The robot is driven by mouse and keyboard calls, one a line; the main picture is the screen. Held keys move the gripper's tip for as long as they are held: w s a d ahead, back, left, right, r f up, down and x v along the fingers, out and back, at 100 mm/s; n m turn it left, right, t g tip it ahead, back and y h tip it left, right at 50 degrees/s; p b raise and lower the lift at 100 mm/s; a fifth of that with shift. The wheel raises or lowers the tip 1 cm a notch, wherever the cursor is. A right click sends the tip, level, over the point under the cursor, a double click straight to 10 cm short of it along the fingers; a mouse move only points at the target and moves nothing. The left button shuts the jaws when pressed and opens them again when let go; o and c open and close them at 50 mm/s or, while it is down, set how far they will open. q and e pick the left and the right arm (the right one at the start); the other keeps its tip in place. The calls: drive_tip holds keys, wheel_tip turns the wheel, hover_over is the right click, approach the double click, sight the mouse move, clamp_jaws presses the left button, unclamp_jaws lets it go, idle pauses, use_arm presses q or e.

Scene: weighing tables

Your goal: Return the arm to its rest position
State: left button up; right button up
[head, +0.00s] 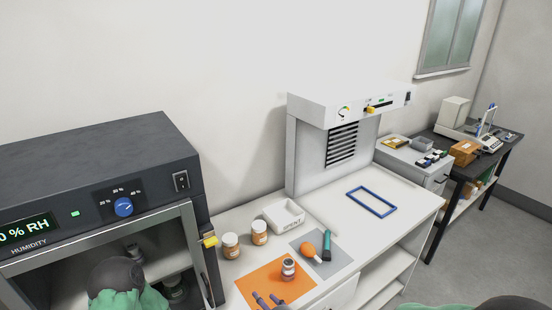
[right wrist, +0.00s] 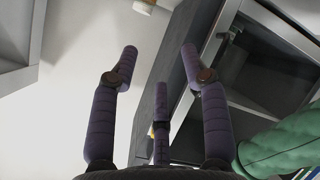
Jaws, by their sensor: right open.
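My right gripper (right wrist: 158,60) is open and empty in the right wrist view, its dark, purple-tinted fingers spread apart. In the head view, dark fingertips that look like those of my right gripper (head: 268,301) show at the bottom edge, in front of the orange mat (head: 252,286). The rest of that hand is out of frame. A dark rounded part of my left arm (head: 117,273) with a green sleeve shows at the lower left, in front of the cabinet opening. My left gripper is not in view.
The dark humidity cabinet (head: 100,160) stands open at left; it also shows in the right wrist view (right wrist: 235,70). Two brown jars, (head: 231,246) and (head: 259,233), a white tray (head: 284,216), a small jar (head: 288,269) and a blue frame (head: 371,202) are on the white table.

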drive_tip(key=s+d+f+m+g+h, duration=0.1)
drive_tip(key=s+d+f+m+g, duration=0.25)
drive_tip(key=f, duration=0.65)
drive_tip(key=s+d+f+m+g+h, duration=0.1)
drive_tip(key=d+f+m+g+h, duration=0.1)
drive_tip(key=d+f+m, duration=0.45)
drive_tip(key=s+d+f+m+g, duration=0.2)
drive_tip(key=s+f+m+g, duration=0.3)
drive_tip(key=s+f+m, duration=0.4)
wheel_tip(320, 180, down, 6)
drive_tip(key=shift+s+d+f+m+y, duration=0.1)
drive_tip(key=shift+s+d+m+y, duration=0.25)
drive_tip(key=shift+s, duration=0.9)
drive_tip(key=shift+c, duration=0.4)
